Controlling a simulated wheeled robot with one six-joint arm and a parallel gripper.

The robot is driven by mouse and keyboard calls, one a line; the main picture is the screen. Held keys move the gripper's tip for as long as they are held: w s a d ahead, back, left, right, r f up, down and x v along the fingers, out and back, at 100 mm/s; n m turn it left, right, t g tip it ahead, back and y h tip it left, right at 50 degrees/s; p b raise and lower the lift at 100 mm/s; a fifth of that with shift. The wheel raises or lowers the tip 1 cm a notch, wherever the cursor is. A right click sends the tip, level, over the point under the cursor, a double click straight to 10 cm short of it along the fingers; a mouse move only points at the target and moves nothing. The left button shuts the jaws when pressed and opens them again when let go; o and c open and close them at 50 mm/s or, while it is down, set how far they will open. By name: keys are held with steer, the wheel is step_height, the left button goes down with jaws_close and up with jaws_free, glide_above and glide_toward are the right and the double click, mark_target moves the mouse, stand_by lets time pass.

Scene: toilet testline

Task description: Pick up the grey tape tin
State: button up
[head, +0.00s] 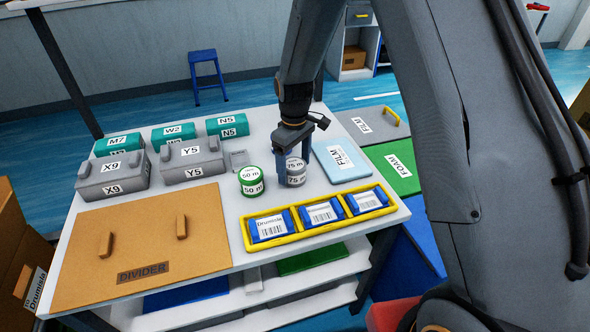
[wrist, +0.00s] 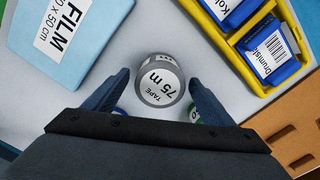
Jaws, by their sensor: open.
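The grey tape tin (head: 295,178), labelled 75 m, stands upright on the white table. In the wrist view the tin (wrist: 160,80) shows its top label, "TAPE 75 m", just ahead of and between my fingertips. My gripper (head: 290,155) is open and comes down over the tin. Its two fingers show in the wrist view (wrist: 158,88), one to each side of the tin, with a gap on both sides. In the head view the fingers hide part of the tin.
A green 50 m tin (head: 251,188) stands close on the left. A yellow tray (head: 245,235) with blue boxes lies in front. A light blue FILM pack (head: 341,160) lies on the right. Grey cases (head: 190,165) and a brown divider board (head: 145,240) fill the left side.

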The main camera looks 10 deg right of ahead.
steer(key=shift+f, duration=0.65)
steer(key=shift+r, duration=0.1)
steer(key=c, duration=1.3)
